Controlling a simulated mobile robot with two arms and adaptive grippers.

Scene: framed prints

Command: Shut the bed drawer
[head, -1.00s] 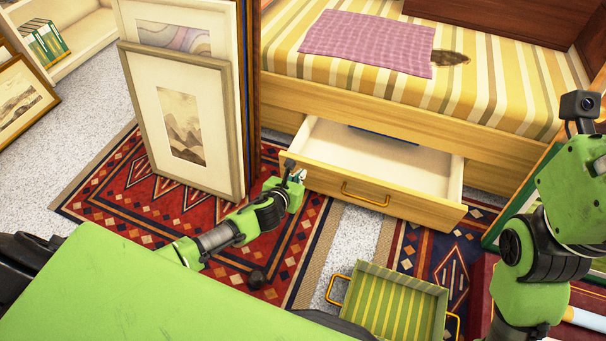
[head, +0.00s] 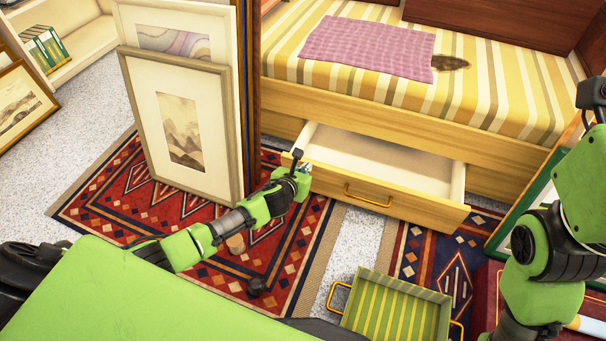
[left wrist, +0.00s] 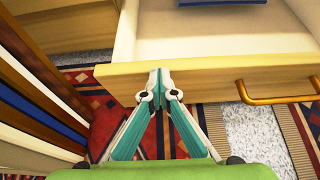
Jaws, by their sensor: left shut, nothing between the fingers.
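The bed drawer (head: 400,212) is partly open under the bed, with a pale wood front and a brass handle (head: 367,196). The drawer front also shows in the left wrist view (left wrist: 205,80), with a white interior behind it. My left gripper (head: 303,174) is at the left end of the drawer front. In the left wrist view its shut, empty fingertips (left wrist: 156,80) overlap the front panel left of the handle; they look to be against it.
Framed prints (head: 185,130) lean upright close left of the drawer. A green striped tray (head: 395,312) lies on the floor before it. A green-framed item (head: 520,205) stands at the right. A blue object (left wrist: 208,2) lies inside the drawer.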

